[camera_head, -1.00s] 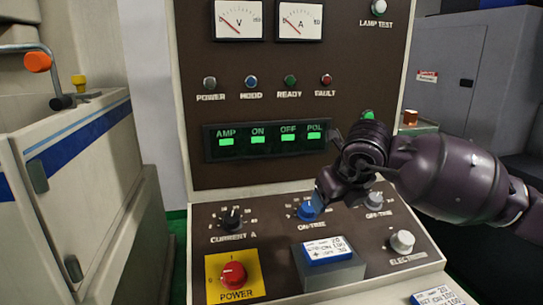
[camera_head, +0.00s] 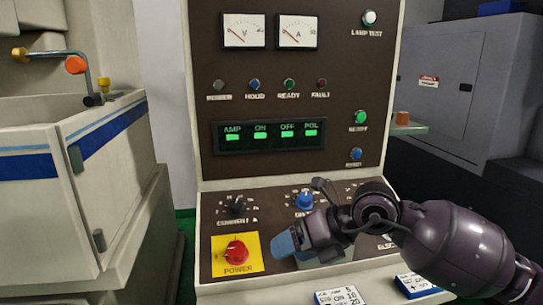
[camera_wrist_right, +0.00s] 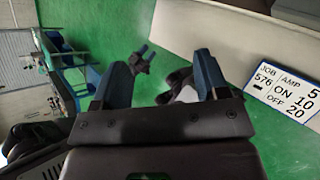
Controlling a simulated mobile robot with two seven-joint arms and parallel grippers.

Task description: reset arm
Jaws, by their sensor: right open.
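My right gripper (camera_head: 284,243) is in front of the sloping control desk (camera_head: 215,207), its blue fingertips just right of the red POWER knob (camera_head: 236,251). In the right wrist view the gripper (camera_wrist_right: 165,75) is open, with no object between its fingers. The blue knob (camera_head: 304,201) stands just above the gripper in the head view and is clear of it. The arm hides much of the desk's right half. My left gripper does not show in the head view.
Printed cards lie on the front ledge, one (camera_head: 338,297) below the gripper and one (camera_head: 418,285) farther right, partly beside my arm. A card (camera_wrist_right: 288,90) shows in the right wrist view. A beige machine (camera_head: 50,220) stands left. Green floor is open in the wrist view.

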